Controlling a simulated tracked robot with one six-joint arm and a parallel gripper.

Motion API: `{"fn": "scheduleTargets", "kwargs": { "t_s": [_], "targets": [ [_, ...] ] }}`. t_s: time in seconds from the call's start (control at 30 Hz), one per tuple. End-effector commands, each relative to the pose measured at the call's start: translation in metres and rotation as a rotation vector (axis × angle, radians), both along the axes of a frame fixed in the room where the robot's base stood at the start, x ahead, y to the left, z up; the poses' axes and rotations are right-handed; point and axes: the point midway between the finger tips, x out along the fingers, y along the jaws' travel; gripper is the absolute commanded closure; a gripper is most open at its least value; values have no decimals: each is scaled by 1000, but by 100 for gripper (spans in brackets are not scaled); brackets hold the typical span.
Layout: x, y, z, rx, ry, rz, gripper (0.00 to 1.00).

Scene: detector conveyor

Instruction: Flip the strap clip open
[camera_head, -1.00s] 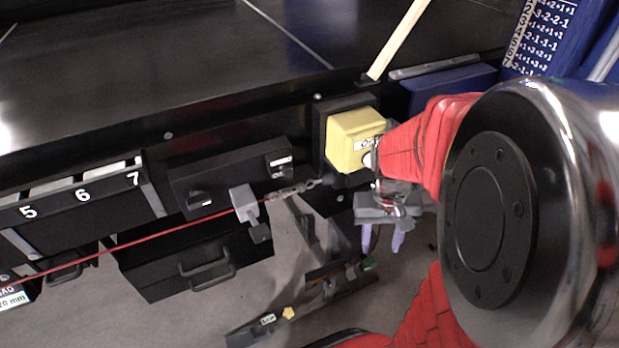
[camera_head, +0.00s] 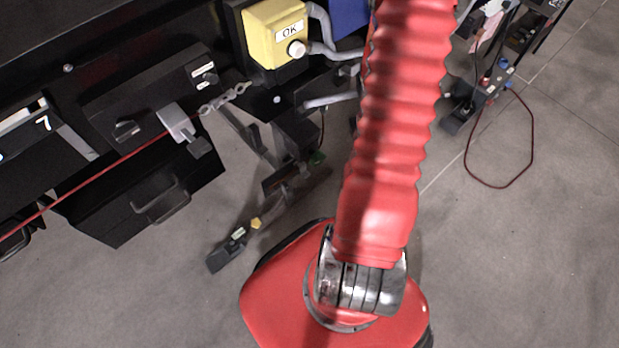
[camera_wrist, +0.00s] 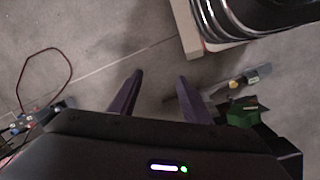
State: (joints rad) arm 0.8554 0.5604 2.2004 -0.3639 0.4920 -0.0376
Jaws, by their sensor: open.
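I cannot make out a strap clip for certain in either view. My gripper (camera_wrist: 160,92) shows in the wrist view with its two purple fingers apart and nothing between them, over grey floor. In the head view the gripper is hidden or out of the picture; my red arm crosses the right of centre. A red line runs along the black conveyor's front to a grey block (camera_head: 176,122), with a short chain (camera_head: 222,99) beside it.
A yellow OK button box (camera_head: 274,32) is on the conveyor side. A black drawer (camera_head: 150,190) hangs below. A dark bar with a yellow piece (camera_head: 236,243) lies low; a green part (camera_wrist: 242,112) is right of my fingers. A red cable (camera_head: 531,150) loops over the right floor.

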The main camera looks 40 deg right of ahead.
Motion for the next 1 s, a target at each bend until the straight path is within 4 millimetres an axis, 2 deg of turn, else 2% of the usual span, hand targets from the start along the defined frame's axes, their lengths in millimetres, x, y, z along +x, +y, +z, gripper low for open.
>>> {"fn": "scheduleTargets", "kwargs": {
  "t_s": [0.03,0.3,0.53,0.73,1.0],
  "targets": [
    [-6,-6,-14,6,3,0,56],
    [-29,-33,-81,21,-19,22,56],
    [-49,-46,-141,36,-59,50,56],
    [-64,-50,-194,51,-113,78,56],
    [-81,-41,-264,72,-213,121,56]
  ]
}}
